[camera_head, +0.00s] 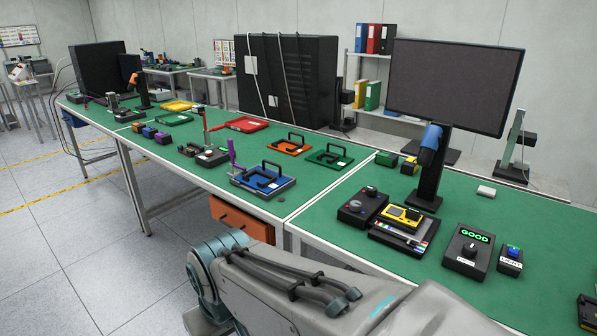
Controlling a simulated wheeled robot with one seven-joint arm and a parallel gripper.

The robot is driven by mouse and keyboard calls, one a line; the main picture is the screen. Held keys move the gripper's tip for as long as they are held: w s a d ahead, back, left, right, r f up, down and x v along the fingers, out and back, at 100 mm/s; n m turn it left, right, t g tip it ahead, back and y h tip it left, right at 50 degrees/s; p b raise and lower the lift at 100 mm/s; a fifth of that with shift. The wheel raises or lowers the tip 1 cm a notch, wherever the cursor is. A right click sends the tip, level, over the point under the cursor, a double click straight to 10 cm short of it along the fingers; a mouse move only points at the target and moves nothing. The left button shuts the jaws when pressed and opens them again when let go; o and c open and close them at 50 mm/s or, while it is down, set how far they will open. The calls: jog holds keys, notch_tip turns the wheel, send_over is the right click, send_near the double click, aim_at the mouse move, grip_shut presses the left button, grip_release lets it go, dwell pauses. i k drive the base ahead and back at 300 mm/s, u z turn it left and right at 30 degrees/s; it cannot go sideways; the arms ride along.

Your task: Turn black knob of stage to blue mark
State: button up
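No part is clearly marked as the stage, and I cannot make out a blue mark beside a knob. A black box with a green GOOD display (468,250) stands on the green bench at the right, with a dark knob (469,250) on its top face. Another black box (362,206) with small round controls stands further left. I cannot tell whether either belongs to the stage. A post-mounted device (515,145) stands at the back right; no knob can be made out on it. My gripper is not in view; only my arm shows at the bottom.
A yellow meter (403,215) on a dark case, a small LIGHT box (510,261) and a monitor (452,85) share the right bench. The left bench holds coloured trays, including a blue one (283,193). Bare green surface (425,280) lies at the bench front.

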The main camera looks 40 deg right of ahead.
aim_at(371, 190)
jog(key=z, duration=0.3)
jog(key=i, duration=1.05)
jog(key=z, duration=1.35)
jog(key=i, duration=0.65)
jog(key=z, duration=0.55)
